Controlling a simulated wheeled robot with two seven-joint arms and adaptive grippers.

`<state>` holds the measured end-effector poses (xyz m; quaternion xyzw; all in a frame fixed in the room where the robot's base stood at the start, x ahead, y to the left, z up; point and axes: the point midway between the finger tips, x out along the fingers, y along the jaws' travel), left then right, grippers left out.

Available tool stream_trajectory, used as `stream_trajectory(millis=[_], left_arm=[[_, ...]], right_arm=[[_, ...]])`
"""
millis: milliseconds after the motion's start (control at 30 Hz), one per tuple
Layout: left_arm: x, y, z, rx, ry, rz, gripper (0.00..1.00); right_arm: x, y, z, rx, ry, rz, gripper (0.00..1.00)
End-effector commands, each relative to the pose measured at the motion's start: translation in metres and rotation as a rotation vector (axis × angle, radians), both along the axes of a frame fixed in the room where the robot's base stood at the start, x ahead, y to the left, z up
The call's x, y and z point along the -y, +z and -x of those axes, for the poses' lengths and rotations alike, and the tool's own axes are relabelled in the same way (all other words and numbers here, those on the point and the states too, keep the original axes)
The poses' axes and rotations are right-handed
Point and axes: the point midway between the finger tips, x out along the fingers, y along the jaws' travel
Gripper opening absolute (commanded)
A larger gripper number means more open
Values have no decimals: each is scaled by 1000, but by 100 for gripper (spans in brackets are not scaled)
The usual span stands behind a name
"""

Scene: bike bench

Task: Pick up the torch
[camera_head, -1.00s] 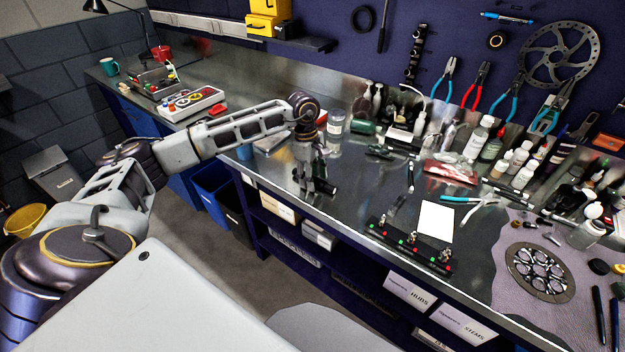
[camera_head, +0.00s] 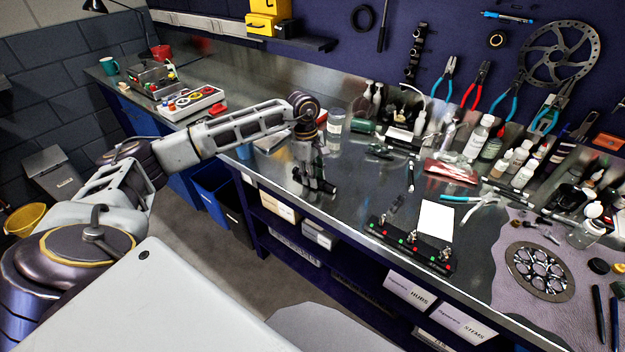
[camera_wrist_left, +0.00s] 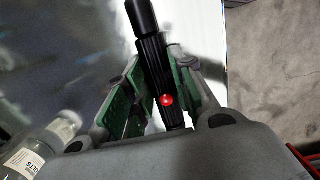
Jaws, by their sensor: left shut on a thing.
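The torch (camera_wrist_left: 153,60) is a black ribbed cylinder with a red button on its side. In the left wrist view it runs lengthwise between the green pads of my left gripper (camera_wrist_left: 152,82), which is shut on it. In the head view my left gripper (camera_head: 313,182) points down over the bench near its front edge. The dark torch (camera_head: 328,188) shows only partly there, around the fingertips. I cannot tell whether it is clear of the bench top. My right gripper is not in view.
A clear jar (camera_head: 335,122) and a green bottle (camera_head: 363,126) are behind the gripper.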

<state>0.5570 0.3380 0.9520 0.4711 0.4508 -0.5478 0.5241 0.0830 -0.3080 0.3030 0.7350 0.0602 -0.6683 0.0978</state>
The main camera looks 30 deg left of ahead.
Motion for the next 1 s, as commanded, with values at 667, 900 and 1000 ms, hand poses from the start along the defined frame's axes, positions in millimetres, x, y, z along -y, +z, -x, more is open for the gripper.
stream_trajectory(millis=[667, 900, 1000], left_arm=[[0, 40, -1, 5, 0, 0, 0], [0, 76, -1, 5, 0, 0, 0], [0, 87, -1, 3, 0, 1, 0]], right_arm=[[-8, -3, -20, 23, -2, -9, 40], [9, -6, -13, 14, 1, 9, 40], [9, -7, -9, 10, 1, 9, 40]])
